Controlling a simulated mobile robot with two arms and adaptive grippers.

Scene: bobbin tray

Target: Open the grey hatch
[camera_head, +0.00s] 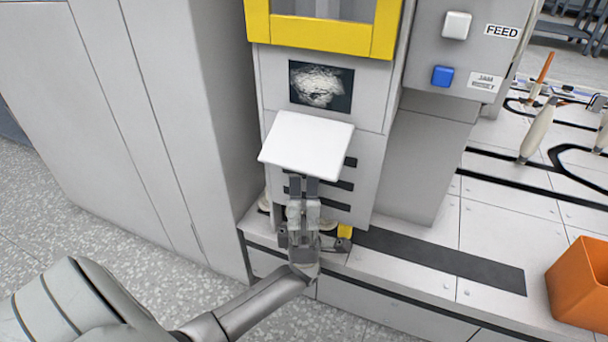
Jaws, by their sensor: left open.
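A pale, nearly white flap (306,146), which looks like the grey hatch, stands out at a slant from the front of the grey machine (378,95). It sits below a dark window with a whitish, mottled patch. My left gripper (303,187) is just under the flap's lower edge, fingers pointing up toward it. It is open with nothing seen between its fingers. I cannot tell whether the fingertips touch the flap, and the flap hides what lies directly behind it. My right gripper is not in view.
Dark slots (335,184) lie behind my gripper. A yellow frame (325,34) is above. A side panel holds a white button (456,25) and a blue button (443,76). An orange bin (584,283) stands at right. A tall grey cabinet (150,110) bounds the left.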

